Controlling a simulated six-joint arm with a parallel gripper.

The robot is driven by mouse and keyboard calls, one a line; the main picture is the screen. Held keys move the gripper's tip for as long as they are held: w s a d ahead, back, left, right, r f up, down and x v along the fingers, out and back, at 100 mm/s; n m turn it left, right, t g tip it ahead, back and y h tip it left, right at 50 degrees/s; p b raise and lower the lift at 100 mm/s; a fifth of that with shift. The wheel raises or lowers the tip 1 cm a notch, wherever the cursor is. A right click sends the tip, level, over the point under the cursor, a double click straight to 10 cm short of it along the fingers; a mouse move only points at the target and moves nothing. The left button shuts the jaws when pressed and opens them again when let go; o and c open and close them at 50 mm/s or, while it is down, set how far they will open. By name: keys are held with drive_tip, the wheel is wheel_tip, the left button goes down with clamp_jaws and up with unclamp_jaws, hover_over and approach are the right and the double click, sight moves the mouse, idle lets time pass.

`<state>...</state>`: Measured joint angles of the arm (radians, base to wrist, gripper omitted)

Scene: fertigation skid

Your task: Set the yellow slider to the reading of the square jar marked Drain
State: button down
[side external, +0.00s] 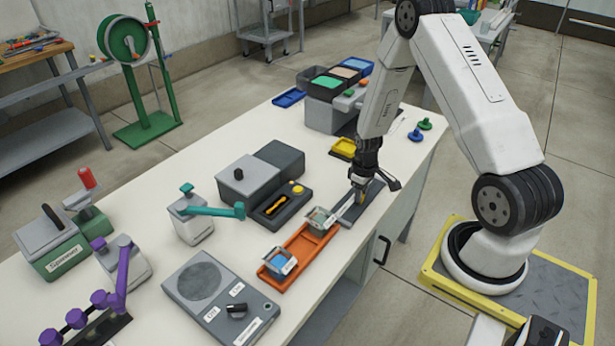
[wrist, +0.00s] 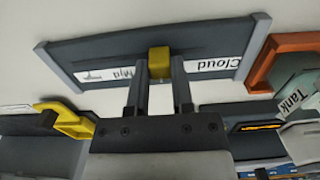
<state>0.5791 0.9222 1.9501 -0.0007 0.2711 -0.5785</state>
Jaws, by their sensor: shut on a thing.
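The yellow slider (wrist: 159,61) sits on a dark grey rail (wrist: 80,48) with raised ends. My gripper (wrist: 159,85) is shut on the slider, one finger on each side; in the side view my gripper (side external: 361,184) is down at the rail (side external: 350,214). White strips on the rail read "Cloud" (wrist: 210,65) and "Mid" (wrist: 115,74), with the slider between them. A square jar marked Tank (side external: 319,219) stands in an orange tray (side external: 313,246); its label also shows in the wrist view (wrist: 297,97). A blue square jar (side external: 280,259) stands at the tray's near end; I cannot read its label.
A dark grey box with a yellow button (side external: 297,188) is left of the rail. A teal-handled device (side external: 195,218) and a grey panel with a dial (side external: 222,298) stand further left. Table is clear between them.

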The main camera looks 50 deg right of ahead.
sight(375, 184)
drive_tip(key=d, duration=0.9)
drive_tip(key=shift+d, duration=0.15)
drive_tip(key=c, duration=0.7)
unclamp_jaws()
drive_tip(key=shift+d, duration=0.1)
drive_tip(key=shift+o, duration=1.1)
drive_tip(key=shift+r, duration=0.2)
wheel_tip(375, 184, up, 8)
drive_tip(key=shift+f, duration=0.25)
